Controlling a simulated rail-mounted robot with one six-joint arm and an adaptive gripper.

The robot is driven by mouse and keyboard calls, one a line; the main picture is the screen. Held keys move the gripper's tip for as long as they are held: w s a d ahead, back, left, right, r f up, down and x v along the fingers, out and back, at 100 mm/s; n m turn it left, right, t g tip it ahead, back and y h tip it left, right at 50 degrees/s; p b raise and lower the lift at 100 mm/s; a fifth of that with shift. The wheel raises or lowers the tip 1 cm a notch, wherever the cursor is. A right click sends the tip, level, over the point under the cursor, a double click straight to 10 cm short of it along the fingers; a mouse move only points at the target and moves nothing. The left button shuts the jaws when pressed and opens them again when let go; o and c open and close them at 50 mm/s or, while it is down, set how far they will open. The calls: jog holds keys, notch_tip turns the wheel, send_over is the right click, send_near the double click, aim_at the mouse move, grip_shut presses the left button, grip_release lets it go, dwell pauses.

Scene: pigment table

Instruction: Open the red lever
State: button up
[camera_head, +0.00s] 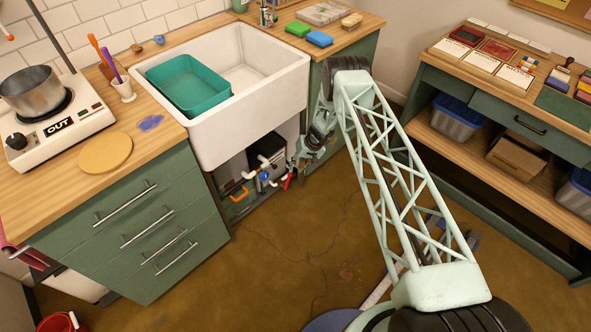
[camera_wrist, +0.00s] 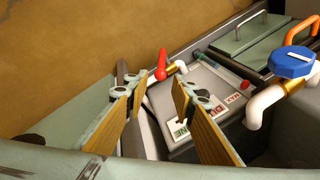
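The red lever (camera_wrist: 161,62) stands upright on a brass and white pipe fitting, just beyond my fingertips in the wrist view. In the head view the red lever (camera_head: 287,181) is a small red strip under the sink. My gripper (camera_wrist: 159,86) is open, with its two wood-coloured pads apart and nothing between them. The lever shows beyond the gap between the pads, seemingly untouched. In the head view my gripper (camera_head: 294,163) is small and partly hidden in the cabinet opening beside the lever.
A blue knob (camera_wrist: 291,62) on a white pipe stands to the right. A grey labelled box (camera_wrist: 205,100) lies behind and below the right finger. An orange handle (camera_wrist: 301,27) is at the far right. The white sink (camera_head: 250,130) overhangs the opening; the brown floor (camera_head: 290,240) in front is clear.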

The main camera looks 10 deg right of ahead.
dwell(0.3)
jog(key=shift+s, duration=0.1)
jog(key=c, duration=0.5)
jog(key=shift+d+f, duration=0.2)
jog(key=shift+f, duration=0.1)
jog(key=shift+c, duration=1.3)
jog(key=s+d+f+n+t+h, duration=0.1)
jog(key=d+f, duration=0.1)
jog(key=f, duration=0.2)
jog(key=s+d+f+n+h, duration=0.2)
jog(key=d+f, duration=0.1)
jog(key=s+d+f+n+t+h, duration=0.1)
jog(key=d+f+h, duration=0.1)
jog(key=d+f, duration=0.1)
jog(key=shift+s+f+t, duration=0.3)
jog(key=shift+f, duration=0.5)
grip_shut()
jog(key=s+a+r+n+t+y, duration=0.1)
jog(key=s+a+r+n+t, duration=0.2)
jog(key=a, duration=0.4)
jog(key=s+a+r+n+t+y+p, duration=0.1)
jog(key=s+a+r+n+t+y, duration=0.1)
jog(key=s+a+n+t, duration=0.4)
jog(key=shift+s+a+r+n+t, duration=0.3)
jog(key=shift+a+r+n+t, duration=0.25)
jog(key=shift+a+n+t, duration=0.55)
jog(key=shift+d, duration=0.1)
